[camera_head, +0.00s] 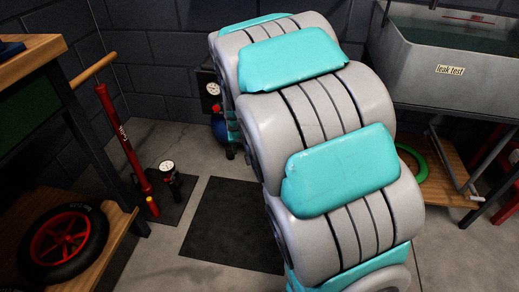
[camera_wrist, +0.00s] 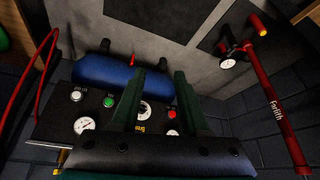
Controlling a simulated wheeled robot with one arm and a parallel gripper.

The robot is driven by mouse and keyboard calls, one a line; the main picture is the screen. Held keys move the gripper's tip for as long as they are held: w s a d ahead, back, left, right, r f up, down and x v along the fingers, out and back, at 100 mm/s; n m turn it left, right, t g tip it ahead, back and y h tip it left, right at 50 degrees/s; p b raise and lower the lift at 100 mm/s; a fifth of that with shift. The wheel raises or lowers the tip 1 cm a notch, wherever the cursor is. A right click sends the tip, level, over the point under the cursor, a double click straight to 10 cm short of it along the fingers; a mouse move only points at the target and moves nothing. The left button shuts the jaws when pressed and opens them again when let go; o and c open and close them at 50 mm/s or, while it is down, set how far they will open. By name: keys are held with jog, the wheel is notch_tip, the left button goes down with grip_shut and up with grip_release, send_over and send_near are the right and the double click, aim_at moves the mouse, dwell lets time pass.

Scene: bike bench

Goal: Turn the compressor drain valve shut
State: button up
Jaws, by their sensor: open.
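The compressor shows in the wrist view, with a blue tank (camera_wrist: 105,75) and a dark control panel (camera_wrist: 60,125) carrying gauges and buttons. A thin red part (camera_wrist: 131,62) stands at the tank's far edge; I cannot tell if it is the drain valve or how it is turned. My gripper (camera_wrist: 166,78) is open, its two dark green fingers apart in front of the panel and tank, hiding parts of both. In the head view my arm hides most of the compressor; a gauge (camera_head: 213,88) and some blue tank (camera_head: 219,131) show.
A red floor pump (camera_head: 122,140) stands left of the compressor, and also shows in the wrist view (camera_wrist: 275,110). A wooden bench (camera_head: 40,60) with a wheel (camera_head: 62,240) below is at left. A leak-test tub (camera_head: 450,65) is at right. A dark mat (camera_head: 232,225) lies on clear floor.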

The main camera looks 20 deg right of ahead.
jog(key=w+d+f+m+t+h+b, duration=0.1)
jog(key=w+d+f+t, duration=0.15)
jog(key=w+f, duration=0.35)
jog(key=w+d+f+t+h+b, duration=0.1)
jog(key=w+d+f, duration=0.3)
jog(key=w, duration=0.3)
jog(key=w+d+f+m+t+h+b, duration=0.1)
jog(key=w+d+f+t+h, duration=0.15)
jog(key=w+f, duration=0.35)
jog(key=w+d+f+m+t+h+b, duration=0.1)
jog(key=d+f+t+h+b, duration=0.15)
jog(key=f, duration=0.55)
jog(key=w+d+f+m+t+h+b, duration=0.1)
jog(key=w+d+f+t+h, duration=0.15)
jog(key=f, duration=0.55)
jog(key=shift+g+y, duration=0.35)
jog(key=shift+g, duration=0.15)
jog(key=shift+s+d+b+x, duration=0.15)
jog(key=shift+b+x, duration=0.1)
jog(key=shift+x, duration=1)
jog(key=shift+s+d+b+x, duration=0.15)
jog(key=shift+b+x, duration=0.15)
jog(key=shift+x, duration=0.95)
jog(key=shift+d+b+x, duration=0.15)
jog(key=shift+b+x, duration=0.1)
jog(key=shift+x, duration=1.05)
jog(key=shift+c, duration=0.3)
grip_shut()
